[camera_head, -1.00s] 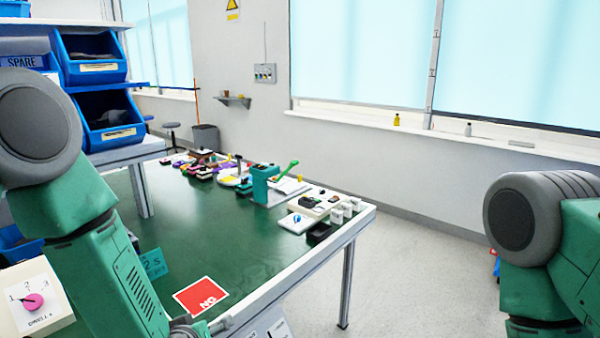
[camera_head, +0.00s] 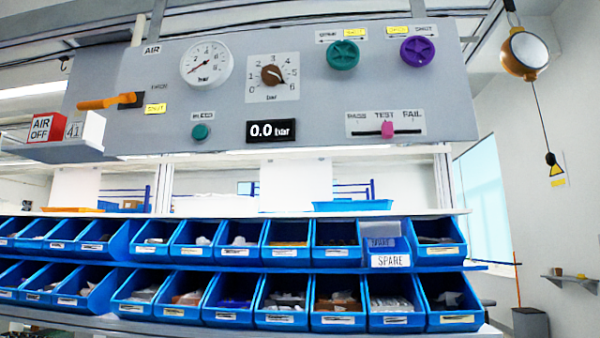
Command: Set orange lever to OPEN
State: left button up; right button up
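The orange lever (camera_head: 106,102) is on the left of the grey overhead panel (camera_head: 225,122). Its handle points left, nearly level, from a dark mount (camera_head: 131,100). A yellow label (camera_head: 155,108) that seems to read SHUT is to the right of the mount. Fainter lettering above that label is too small to read surely. Neither of my grippers shows in the head view, and nothing touches the lever.
The panel also bears a pressure gauge (camera_head: 206,63), a brown knob (camera_head: 271,75), a 0.0 bar display (camera_head: 271,130), green (camera_head: 343,55) and purple (camera_head: 418,51) valves and a pink slider (camera_head: 387,129). An AIR OFF sign (camera_head: 47,127) stands below the lever. Blue bins (camera_head: 287,240) fill the racks underneath.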

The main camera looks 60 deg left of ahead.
aim_at(128, 96)
jog(key=u, duration=2.95)
